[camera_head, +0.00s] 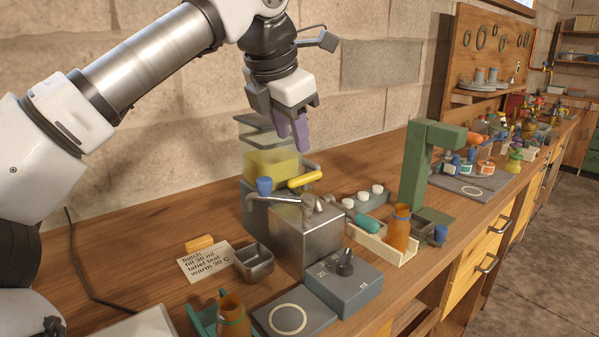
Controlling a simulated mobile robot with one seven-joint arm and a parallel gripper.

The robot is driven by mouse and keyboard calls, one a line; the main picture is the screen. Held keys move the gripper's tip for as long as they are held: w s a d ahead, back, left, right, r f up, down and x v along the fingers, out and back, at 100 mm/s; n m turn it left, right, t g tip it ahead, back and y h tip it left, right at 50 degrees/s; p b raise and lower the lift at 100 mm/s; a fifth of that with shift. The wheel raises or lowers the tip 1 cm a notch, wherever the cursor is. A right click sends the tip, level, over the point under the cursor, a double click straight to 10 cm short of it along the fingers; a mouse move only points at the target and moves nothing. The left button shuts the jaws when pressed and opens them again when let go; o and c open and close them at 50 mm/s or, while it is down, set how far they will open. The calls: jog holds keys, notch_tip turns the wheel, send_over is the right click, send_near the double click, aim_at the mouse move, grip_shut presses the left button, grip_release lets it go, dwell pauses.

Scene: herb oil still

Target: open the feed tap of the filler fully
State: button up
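The filler (306,236) is a metal box on the bench, with a clear tank of yellow liquid (268,168) behind it. A yellow lever (305,179), which looks like the feed tap's handle, lies about level beside the tank, slanting up to the right. A blue cap (264,185) and a bright metal pipe (276,199) sit left of it. My gripper (293,143) points down above the yellow lever, apart from it. Its purple fingers appear close together with nothing seen between them; the gap is hard to judge from this angle.
A dial box (345,287) and a grey plate with a ring (288,318) stand in front. Brown bottles (400,228), (233,318) stand right and front left. A small metal cup (254,262) and note card (204,262) lie left. A green stand (413,172) rises right.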

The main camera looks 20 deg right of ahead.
aim_at(303, 176)
jog(key=x, duration=0.9)
jog(key=shift+d+f, duration=0.1)
grip_shut()
